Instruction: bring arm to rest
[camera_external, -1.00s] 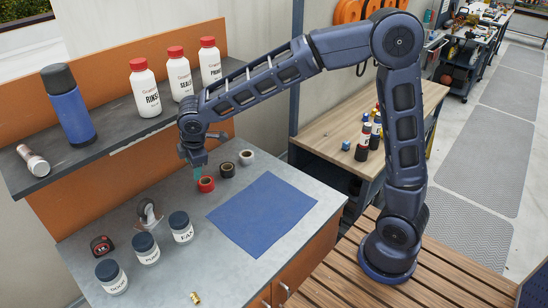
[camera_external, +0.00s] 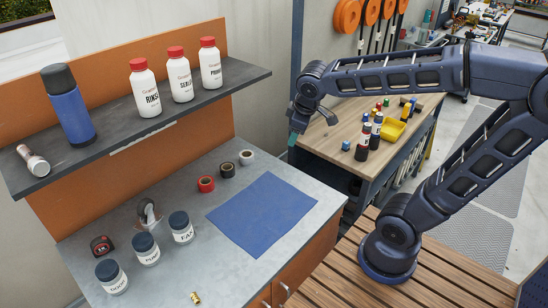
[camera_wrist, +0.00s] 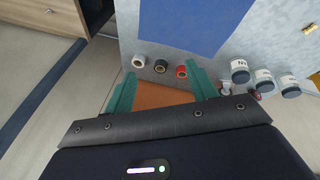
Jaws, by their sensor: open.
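My gripper (camera_external: 293,139) hangs at the end of my arm, right of the grey counter and near the left edge of the wooden table. In the wrist view my gripper (camera_wrist: 162,95) shows two green fingers spread apart with nothing between them. Three tape rolls stand on the counter: a red one (camera_external: 206,184), a black one (camera_external: 227,170) and a white one (camera_external: 246,157). They also show beyond the fingers in the wrist view, the red roll (camera_wrist: 181,72) closest to the right finger. My gripper is apart from them.
The counter (camera_external: 180,265) holds a blue mat (camera_external: 262,215), labelled jars (camera_external: 146,248), a tape measure (camera_external: 102,245) and a brass fitting (camera_external: 195,297). The shelf (camera_external: 110,140) holds white bottles (camera_external: 145,88) and a blue flask (camera_external: 68,105).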

